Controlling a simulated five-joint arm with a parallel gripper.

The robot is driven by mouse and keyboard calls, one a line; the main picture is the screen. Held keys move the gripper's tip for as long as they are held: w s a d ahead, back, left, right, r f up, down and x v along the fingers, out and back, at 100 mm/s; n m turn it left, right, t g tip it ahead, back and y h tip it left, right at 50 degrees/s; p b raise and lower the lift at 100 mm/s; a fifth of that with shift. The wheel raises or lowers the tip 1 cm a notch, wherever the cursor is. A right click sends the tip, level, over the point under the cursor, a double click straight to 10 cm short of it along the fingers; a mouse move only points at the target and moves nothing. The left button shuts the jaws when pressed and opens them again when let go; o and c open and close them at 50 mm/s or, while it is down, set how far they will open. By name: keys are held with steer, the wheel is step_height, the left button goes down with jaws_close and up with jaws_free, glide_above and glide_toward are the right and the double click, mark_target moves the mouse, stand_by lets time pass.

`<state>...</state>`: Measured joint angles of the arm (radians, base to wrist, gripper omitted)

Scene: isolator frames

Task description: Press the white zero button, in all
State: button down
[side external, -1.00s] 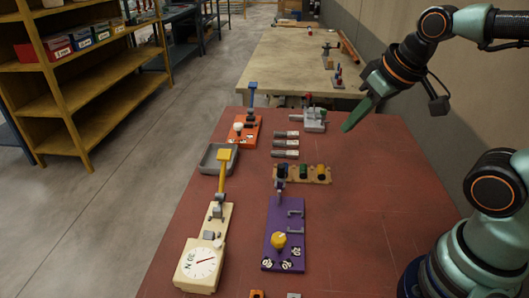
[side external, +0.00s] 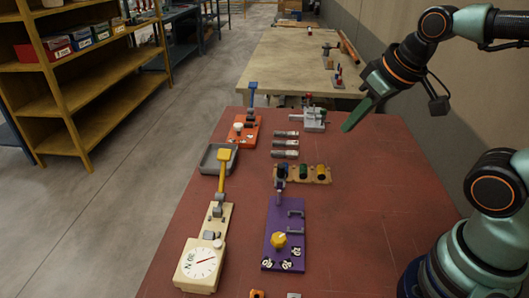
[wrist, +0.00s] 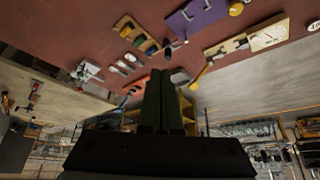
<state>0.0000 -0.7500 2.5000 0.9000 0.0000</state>
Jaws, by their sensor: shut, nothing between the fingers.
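A cream instrument (side external: 186,276) with a round white dial marked N stands at the front left of the red table. It also shows at the upper right of the wrist view (wrist: 258,41). A small white button (side external: 218,243) sits at the back of its dial housing; I cannot read a label on it. A yellow lever (side external: 224,175) rises from the far end of the instrument. My gripper (side external: 346,129) is shut and empty, high over the right of the table, well apart from the instrument. Its green fingers (wrist: 161,76) lie together in the wrist view.
A purple plate (side external: 273,222) with a yellow knob stands right of the instrument. An orange device (side external: 253,131) with a white knob, a grey tray (side external: 207,159), a wooden block (side external: 309,180) and a grey clamp (side external: 315,119) stand farther back. The table's right side is clear.

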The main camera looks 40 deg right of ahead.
stand_by(0.5)
steer(key=n+g, duration=0.6)
steer(key=n, duration=2.1)
glide_above(218, 243)
step_height(218, 243, down, 6)
steer(key=shift+r, duration=0.15)
step_height(218, 243, down, 14)
steer(key=shift+f, duration=0.1)
